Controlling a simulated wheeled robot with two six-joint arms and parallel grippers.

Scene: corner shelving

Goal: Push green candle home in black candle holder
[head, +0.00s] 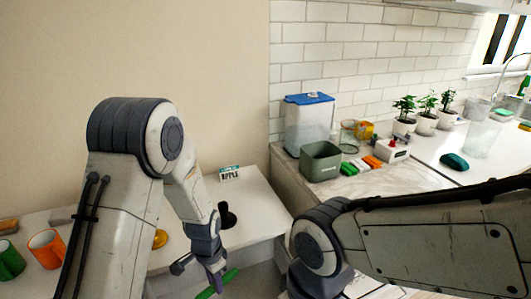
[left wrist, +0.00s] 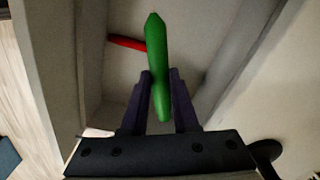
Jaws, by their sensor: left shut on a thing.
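The green candle (head: 217,284) is held in my left gripper (head: 216,279), off the front edge of the white shelf. In the left wrist view the green candle (left wrist: 157,60) lies between the two dark fingers of the gripper (left wrist: 160,100), its pointed end away from the wrist. The black candle holder (head: 228,218) stands on the white shelf, beyond the gripper and apart from the candle. A dark round shape (left wrist: 265,153) at the lower right of the wrist view may be the holder. My right gripper is out of view.
A red stick (left wrist: 127,42) lies lower down in the wrist view. A yellow round object (head: 160,238), a small sign (head: 229,173), an orange mug (head: 47,248) and a green mug (head: 9,260) are on the shelf. A dark green bin (head: 321,163) stands on the right counter.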

